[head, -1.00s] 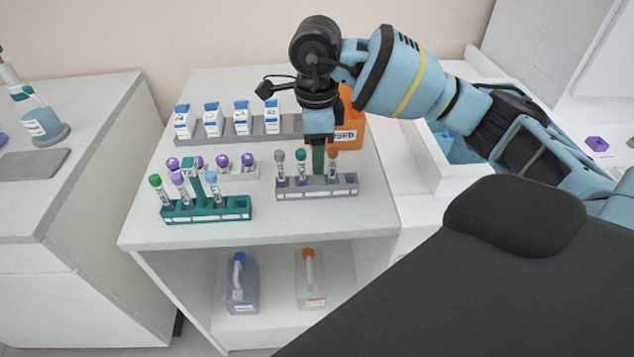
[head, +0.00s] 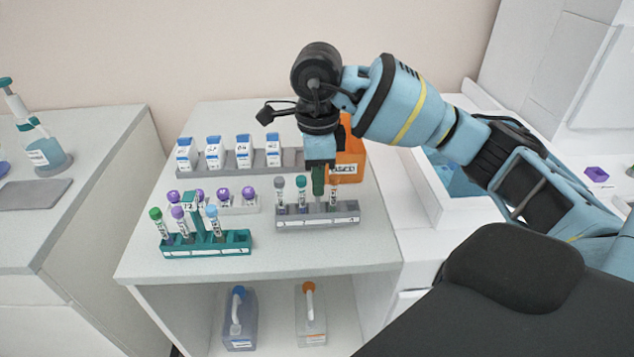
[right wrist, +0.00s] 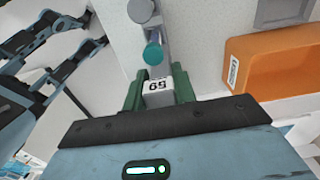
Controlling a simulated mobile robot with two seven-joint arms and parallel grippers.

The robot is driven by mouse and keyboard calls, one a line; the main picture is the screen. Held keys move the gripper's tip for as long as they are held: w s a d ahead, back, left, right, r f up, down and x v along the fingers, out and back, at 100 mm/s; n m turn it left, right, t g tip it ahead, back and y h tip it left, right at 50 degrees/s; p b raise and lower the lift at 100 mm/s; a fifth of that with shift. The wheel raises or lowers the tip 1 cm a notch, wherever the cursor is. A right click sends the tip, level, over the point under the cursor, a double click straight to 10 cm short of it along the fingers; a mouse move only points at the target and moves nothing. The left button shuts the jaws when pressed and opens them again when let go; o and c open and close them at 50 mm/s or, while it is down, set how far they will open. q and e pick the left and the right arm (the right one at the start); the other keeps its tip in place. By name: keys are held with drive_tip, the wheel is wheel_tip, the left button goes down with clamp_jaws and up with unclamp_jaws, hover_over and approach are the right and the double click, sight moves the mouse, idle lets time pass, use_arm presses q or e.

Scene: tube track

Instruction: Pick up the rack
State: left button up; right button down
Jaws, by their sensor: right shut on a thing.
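A grey rack (head: 318,219) stands on the white table, holding tubes with a grey cap (head: 279,182), a teal cap (head: 301,181) and an orange cap partly hidden by my gripper. My right gripper (head: 318,186) comes down from above with green fingers, shut on the rack's upright handle. In the right wrist view the fingers close on a pale labelled block (right wrist: 158,92), with the teal cap (right wrist: 153,54) just beyond. I cannot tell any clear gap under the rack. My left gripper is not in view.
A teal rack (head: 207,245) with several tubes stands to the left. Behind are a small white rack (head: 240,203) of purple-capped tubes, a grey holder with white-and-blue boxes (head: 243,152) and an orange bin (head: 350,160). Jugs (head: 239,320) stand on the shelf below.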

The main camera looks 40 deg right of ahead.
drive_tip(key=shift+r, duration=0.85)
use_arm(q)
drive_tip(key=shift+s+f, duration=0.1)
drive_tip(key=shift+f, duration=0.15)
use_arm(e)
drive_tip(key=s+a, duration=0.3)
drive_tip(key=a, duration=0.4)
drive_tip(key=s+a+r, duration=0.1)
drive_tip(key=s+a, duration=0.2)
drive_tip(key=a, duration=0.4)
drive_tip(key=shift+s+a+r, duration=0.25)
drive_tip(key=shift+s, duration=0.15)
